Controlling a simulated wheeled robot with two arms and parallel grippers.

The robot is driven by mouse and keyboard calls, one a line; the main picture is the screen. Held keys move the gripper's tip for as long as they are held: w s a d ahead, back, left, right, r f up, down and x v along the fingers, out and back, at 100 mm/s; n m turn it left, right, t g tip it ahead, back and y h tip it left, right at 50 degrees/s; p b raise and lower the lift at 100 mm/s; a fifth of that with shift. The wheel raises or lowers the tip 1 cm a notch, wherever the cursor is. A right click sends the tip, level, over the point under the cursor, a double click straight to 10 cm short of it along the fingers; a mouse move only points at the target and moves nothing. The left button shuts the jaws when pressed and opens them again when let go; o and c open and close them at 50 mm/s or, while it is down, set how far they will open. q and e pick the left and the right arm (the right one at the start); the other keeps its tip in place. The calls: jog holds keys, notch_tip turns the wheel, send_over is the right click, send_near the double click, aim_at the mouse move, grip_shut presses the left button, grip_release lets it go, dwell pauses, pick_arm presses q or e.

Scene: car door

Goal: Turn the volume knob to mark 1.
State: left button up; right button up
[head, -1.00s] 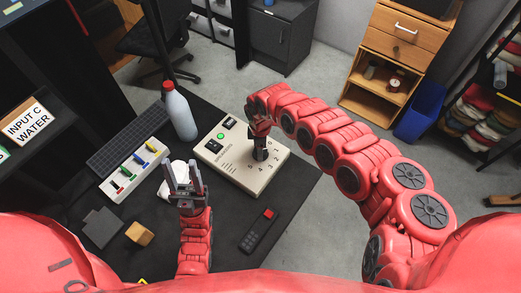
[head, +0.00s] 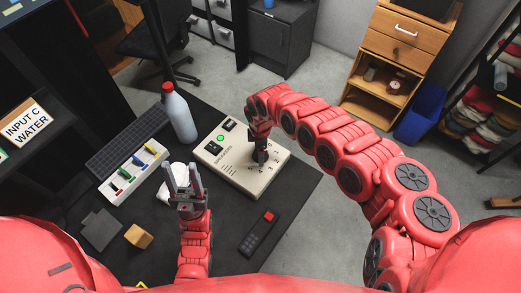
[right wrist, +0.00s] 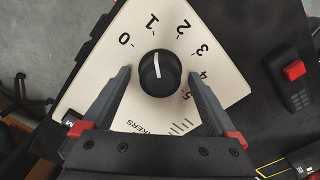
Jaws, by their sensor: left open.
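The black round volume knob (right wrist: 156,73) sits on the cream speaker panel (right wrist: 135,45), with printed marks 0 to 5 around it. Its white pointer line points up in the right wrist view, toward mark 1 (right wrist: 152,20). My right gripper (right wrist: 160,72) is open, with one finger on each side of the knob and a visible gap on both sides. In the head view my right gripper (head: 260,155) is over the panel (head: 228,172) and mostly hides the knob. My left gripper (head: 182,178) is open and empty, left of the panel.
A white strip with coloured sliders (head: 135,172) lies at left. A black remote (head: 258,234) and a wooden block (head: 139,236) lie nearer. The dark table is clear right of the remote.

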notch_tip(320, 180, up, 9)
jog(key=shift+w+d+f+b, duration=0.15)
jog(key=shift+f+b, duration=0.05)
jog(key=shift+b, duration=0.5)
notch_tip(320, 180, up, 9)
jog(key=p, duration=0.4)
jog(key=shift+a+f, duration=0.1)
jog(key=shift+a, duration=0.1)
